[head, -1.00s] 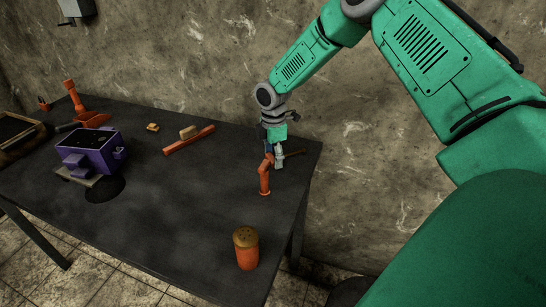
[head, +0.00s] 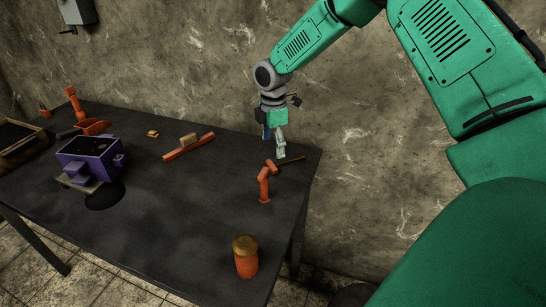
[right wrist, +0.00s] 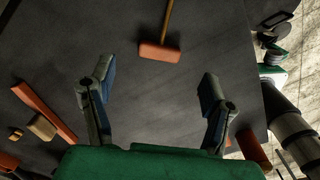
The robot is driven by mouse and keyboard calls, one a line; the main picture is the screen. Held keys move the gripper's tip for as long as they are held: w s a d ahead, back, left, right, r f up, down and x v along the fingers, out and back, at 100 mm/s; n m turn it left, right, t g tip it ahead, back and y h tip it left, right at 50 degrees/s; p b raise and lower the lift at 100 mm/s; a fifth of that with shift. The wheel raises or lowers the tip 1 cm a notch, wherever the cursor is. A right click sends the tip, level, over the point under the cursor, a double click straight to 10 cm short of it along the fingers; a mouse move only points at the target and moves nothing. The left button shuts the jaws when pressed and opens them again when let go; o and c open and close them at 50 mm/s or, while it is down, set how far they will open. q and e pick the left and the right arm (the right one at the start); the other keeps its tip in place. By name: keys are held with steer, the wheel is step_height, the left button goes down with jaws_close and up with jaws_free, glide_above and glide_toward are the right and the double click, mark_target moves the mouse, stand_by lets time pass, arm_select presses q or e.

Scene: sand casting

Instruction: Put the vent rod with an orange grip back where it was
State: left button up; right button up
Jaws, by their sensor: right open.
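The vent rod (head: 292,160) lies on the table near its right back corner. Its orange grip (head: 271,164) is at the rod's left end. The right wrist view shows the orange grip (right wrist: 159,52) as a short crossbar, with the thin rod (right wrist: 168,18) running off the top edge. My right gripper (head: 281,155) is just above the rod and points down. In the right wrist view its two fingers (right wrist: 157,100) are spread wide, with nothing between the tips. The grip lies beyond the fingertips, apart from them. My left gripper is out of view.
An orange upright piece (head: 264,188) stands close in front of the grip. An orange can with a brown top (head: 246,260) stands near the front edge. A long orange bar (head: 190,146), a purple box (head: 90,155) and a dark tray (head: 18,145) lie left. The table middle is clear.

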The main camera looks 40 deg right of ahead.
steer(key=shift+r, duration=2.35)
